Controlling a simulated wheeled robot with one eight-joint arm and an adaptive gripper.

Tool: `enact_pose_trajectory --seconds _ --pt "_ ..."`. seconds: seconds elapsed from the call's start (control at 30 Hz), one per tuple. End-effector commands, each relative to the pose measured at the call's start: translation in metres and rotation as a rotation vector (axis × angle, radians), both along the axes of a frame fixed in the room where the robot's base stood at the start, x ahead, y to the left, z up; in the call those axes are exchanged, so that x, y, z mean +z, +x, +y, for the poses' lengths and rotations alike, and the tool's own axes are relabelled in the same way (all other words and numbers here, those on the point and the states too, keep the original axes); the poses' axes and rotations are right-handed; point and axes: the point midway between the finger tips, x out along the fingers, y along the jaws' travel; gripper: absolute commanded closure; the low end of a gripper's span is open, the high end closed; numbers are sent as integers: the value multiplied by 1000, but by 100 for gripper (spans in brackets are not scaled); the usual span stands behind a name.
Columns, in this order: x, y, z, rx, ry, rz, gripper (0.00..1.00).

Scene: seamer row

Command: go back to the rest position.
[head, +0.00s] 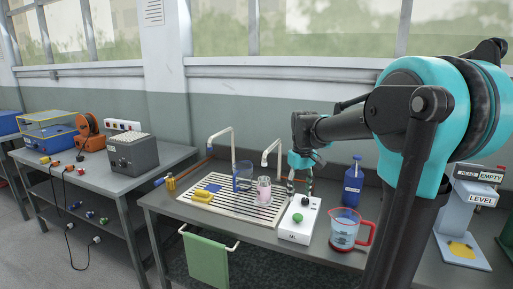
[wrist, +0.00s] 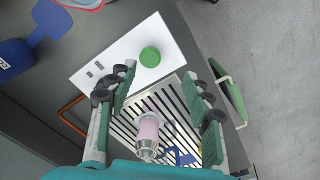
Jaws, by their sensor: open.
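My gripper (head: 299,190) hangs with its fingers down above the counter, near the white box with a green button (head: 296,226). In the wrist view the two fingers of my gripper (wrist: 160,75) are spread apart with nothing held between them. A pink jar with a clear and metallic end (wrist: 149,130) shows between the fingers, farther down. In the head view the pink jar (head: 264,190) stands on the slatted drain board (head: 228,205), left of my gripper and apart from it.
A measuring jug with a red handle (head: 344,229) and a blue bottle (head: 353,181) stand right of the white box. Two taps rise behind the drain board, near a blue cup (head: 242,176). A green towel (head: 207,262) hangs in front. Open floor lies between the benches.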

Motion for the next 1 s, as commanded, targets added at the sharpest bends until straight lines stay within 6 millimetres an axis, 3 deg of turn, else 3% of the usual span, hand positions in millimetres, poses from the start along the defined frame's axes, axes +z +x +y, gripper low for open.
enact_pose_trajectory --seconds 0.27,0.47,0.67,0.8,1.0 --pt "-27 -24 -9 -58 7 -52 49" --pt "-58 -56 -18 -126 17 -115 49" --pt "-105 -106 -30 -225 35 -206 49" --pt "-144 -152 -37 -309 55 -286 49" --pt "-172 -187 -42 -375 74 -347 49"
